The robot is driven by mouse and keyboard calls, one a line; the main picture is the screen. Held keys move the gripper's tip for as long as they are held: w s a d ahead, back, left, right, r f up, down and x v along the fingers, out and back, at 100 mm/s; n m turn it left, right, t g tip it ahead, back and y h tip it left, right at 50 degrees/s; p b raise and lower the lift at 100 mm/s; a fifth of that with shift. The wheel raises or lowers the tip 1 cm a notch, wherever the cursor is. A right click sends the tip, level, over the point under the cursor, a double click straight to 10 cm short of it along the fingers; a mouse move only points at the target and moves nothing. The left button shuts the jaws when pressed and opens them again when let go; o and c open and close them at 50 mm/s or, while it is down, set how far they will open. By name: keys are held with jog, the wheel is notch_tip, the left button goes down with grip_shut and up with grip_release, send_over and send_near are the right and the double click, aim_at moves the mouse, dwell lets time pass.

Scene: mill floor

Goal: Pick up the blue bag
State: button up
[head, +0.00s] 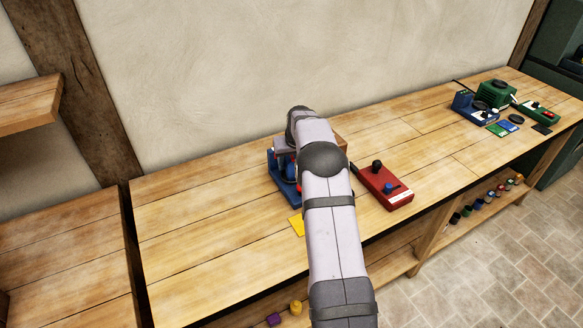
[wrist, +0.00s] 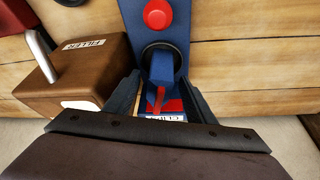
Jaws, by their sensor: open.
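In the wrist view my gripper (wrist: 160,82) is open, with one dark finger on each side of a small blue piece (wrist: 162,66). This piece stands in front of a dark round ring on a blue machine (wrist: 164,38). It may be the blue bag, but I cannot tell for sure. Red parts and a white label show just below it, between the fingers. I cannot tell whether the fingers touch it. In the head view my arm hides the gripper and most of the blue machine (head: 283,178).
A brown box labelled FILLER (wrist: 84,72) stands close to the left finger. A red button (wrist: 158,14) is on the blue machine. A red control box (head: 384,187) and a yellow card (head: 297,225) lie nearby on the bench (head: 190,215). The bench's left part is clear.

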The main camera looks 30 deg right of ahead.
jog(key=shift+x, duration=0.95)
grip_shut()
jog(key=shift+r, duration=0.1)
notch_tip(320, 180, up, 10)
jog(key=shift+b, duration=1.25)
